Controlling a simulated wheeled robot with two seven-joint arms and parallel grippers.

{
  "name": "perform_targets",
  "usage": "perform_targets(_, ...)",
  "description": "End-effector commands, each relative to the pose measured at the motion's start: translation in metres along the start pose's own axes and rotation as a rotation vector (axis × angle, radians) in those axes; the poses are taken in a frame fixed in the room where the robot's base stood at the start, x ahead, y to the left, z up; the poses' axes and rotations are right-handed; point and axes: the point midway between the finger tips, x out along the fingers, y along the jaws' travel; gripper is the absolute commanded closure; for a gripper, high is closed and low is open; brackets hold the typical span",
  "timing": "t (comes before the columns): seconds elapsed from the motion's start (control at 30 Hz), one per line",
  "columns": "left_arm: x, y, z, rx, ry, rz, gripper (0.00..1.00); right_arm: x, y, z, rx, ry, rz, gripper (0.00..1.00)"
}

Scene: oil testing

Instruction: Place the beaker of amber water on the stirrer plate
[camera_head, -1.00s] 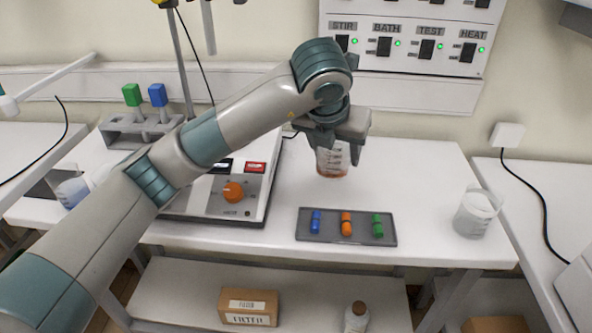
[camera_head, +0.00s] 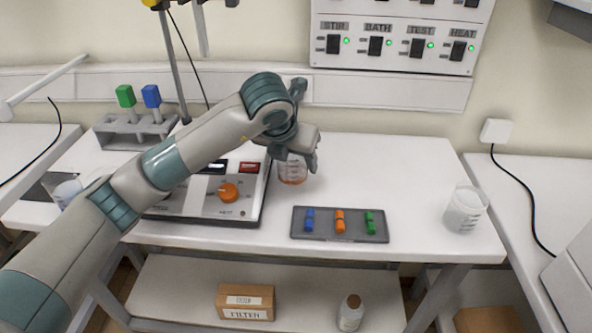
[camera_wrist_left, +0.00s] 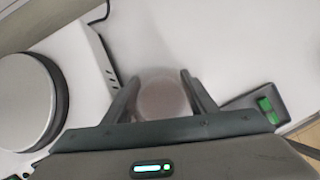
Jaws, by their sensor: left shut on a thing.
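The beaker of amber water (camera_head: 292,172) is clear glass with a little amber liquid at the bottom. My left gripper (camera_head: 300,160) is shut on it, just right of the stirrer. In the left wrist view the beaker (camera_wrist_left: 163,98) sits between the two fingers (camera_wrist_left: 163,92). I cannot tell whether its base touches the table. The stirrer (camera_head: 206,215) has an orange knob and a red switch; my left arm hides most of its plate in the head view. The round stirrer plate (camera_wrist_left: 24,100) shows at the left of the left wrist view. My right gripper is not in view.
A grey tray (camera_head: 298,234) with blue, orange and green stir bars lies in front of the beaker. Another beaker (camera_head: 465,209) stands at the table's right. A rack (camera_head: 128,132) with green and blue-handled tools is at the back left. The table's right middle is clear.

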Motion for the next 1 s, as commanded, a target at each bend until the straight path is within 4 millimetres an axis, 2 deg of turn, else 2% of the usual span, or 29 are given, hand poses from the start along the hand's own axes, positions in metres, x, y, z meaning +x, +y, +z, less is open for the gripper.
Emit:
perform_targets(0.3,0.027,0.000,-0.016,0.000,0.001,0.000,0.78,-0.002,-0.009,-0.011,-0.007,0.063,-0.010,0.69)
perform_targets(0.73,0.030,0.000,-0.018,0.000,0.000,0.000,0.78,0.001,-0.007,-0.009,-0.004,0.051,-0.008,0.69)
perform_targets(0.77,0.029,0.000,-0.018,0.000,0.001,0.000,0.41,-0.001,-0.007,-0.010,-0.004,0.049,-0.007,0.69)
perform_targets(1.0,0.029,0.000,-0.018,0.000,0.002,0.000,0.40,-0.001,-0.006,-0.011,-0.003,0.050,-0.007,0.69)
